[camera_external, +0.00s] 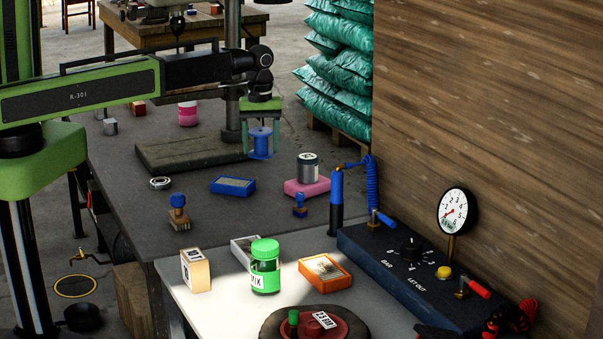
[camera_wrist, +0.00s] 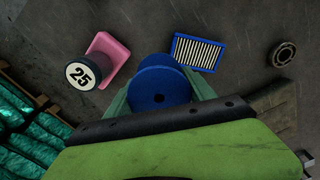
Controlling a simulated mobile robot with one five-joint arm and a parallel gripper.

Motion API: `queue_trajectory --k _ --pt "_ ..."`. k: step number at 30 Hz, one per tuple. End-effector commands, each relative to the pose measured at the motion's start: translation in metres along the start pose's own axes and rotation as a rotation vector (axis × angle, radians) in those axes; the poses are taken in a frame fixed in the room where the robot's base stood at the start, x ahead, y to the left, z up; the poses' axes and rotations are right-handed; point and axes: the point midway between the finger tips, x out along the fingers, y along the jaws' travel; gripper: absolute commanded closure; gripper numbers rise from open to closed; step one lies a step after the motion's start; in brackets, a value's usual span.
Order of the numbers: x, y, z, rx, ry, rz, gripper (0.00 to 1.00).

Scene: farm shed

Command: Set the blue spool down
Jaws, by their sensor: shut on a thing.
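The blue spool (camera_external: 261,143) is upright between the fingers of my gripper (camera_external: 262,136), which is shut on it. In the external view it hangs in front of the dark slab and drill-press column, and appears to be above the dark table top (camera_external: 240,209). In the wrist view, the spool (camera_wrist: 158,86) shows its round blue end with a central hole, between the green fingers (camera_wrist: 160,98). The exact gap between the spool and the surface below is hard to tell.
A grey tin (camera_external: 308,170) on a pink block (camera_external: 306,187) stands right of the spool. A heavy dark slab (camera_external: 185,152) lies behind.

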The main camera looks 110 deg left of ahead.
Motion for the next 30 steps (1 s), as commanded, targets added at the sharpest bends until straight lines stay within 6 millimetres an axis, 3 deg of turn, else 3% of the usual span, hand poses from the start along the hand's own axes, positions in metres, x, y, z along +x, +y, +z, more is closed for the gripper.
queue_trajectory --k 1,3,9,12,15,18,23,26,30 --pt "-0.002 -0.016 0.033 0.005 0.000 0.000 0.77" --pt "-0.003 -0.029 0.075 0.017 0.000 0.000 0.77" --pt "-0.007 -0.061 0.182 0.124 0.000 0.000 0.77" --pt "-0.009 -0.066 0.221 0.190 0.001 0.000 0.77" --pt "-0.010 -0.060 0.246 0.237 0.001 0.000 0.77" --pt "-0.010 -0.058 0.258 0.259 0.001 -0.001 0.77" --pt "-0.007 -0.056 0.257 0.263 0.001 -0.001 0.77" --pt "0.007 -0.050 0.242 0.260 0.001 -0.001 0.77" --pt "0.032 -0.038 0.206 0.258 0.001 0.000 0.77"
